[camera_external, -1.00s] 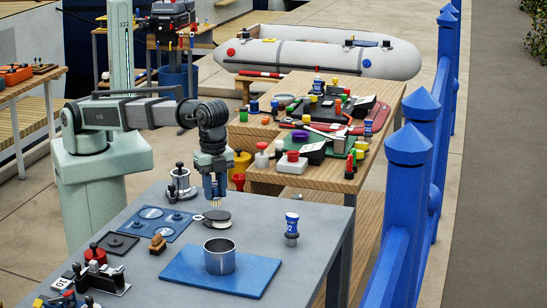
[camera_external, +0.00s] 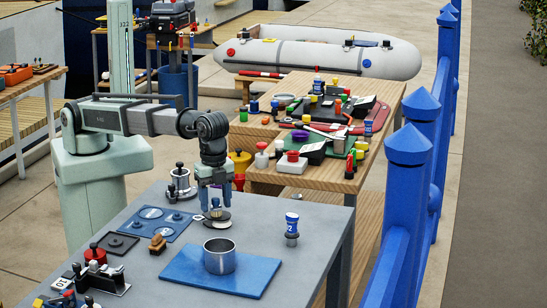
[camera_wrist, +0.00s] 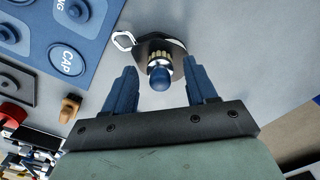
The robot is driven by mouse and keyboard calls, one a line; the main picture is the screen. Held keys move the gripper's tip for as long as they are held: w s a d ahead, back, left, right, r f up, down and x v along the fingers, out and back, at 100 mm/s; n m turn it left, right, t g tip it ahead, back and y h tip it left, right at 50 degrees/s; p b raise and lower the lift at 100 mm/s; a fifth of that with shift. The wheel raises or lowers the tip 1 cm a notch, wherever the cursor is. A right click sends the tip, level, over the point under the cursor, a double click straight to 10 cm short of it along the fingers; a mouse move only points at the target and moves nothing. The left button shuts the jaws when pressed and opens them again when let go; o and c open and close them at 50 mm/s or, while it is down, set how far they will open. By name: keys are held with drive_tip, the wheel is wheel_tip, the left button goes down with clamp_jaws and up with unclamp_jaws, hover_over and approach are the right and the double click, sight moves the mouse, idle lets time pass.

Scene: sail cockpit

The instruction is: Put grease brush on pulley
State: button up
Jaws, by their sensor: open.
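The grease brush (camera_wrist: 161,75), with a blue rounded handle end and pale bristles, stands roughly upright between my fingers in the wrist view. Its bristle end meets the pulley (camera_wrist: 178,45), a dark round disc with a pale edge and a metal ring at one side. In the external view the brush (camera_external: 215,213) shows below my fingers, over the pulley (camera_external: 218,223) on the grey table. My gripper (camera_external: 215,202) is open around the brush; in the wrist view a gap shows between each finger (camera_wrist: 161,72) and the handle. The exact contact under the bristles is hidden.
A steel cup (camera_external: 219,256) stands on a blue board (camera_external: 181,271) in front. A blue-topped item (camera_external: 292,226) stands to the right. A blue panel (camera_external: 150,222), a wooden block (camera_external: 157,244) and a black plate (camera_external: 117,244) lie left. A metal fixture (camera_external: 180,184) stands behind.

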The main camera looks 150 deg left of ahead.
sight(215, 198)
wheel_tip(215, 198, up, 12)
drive_tip(key=shift+r, duration=0.15)
idle(0.7)
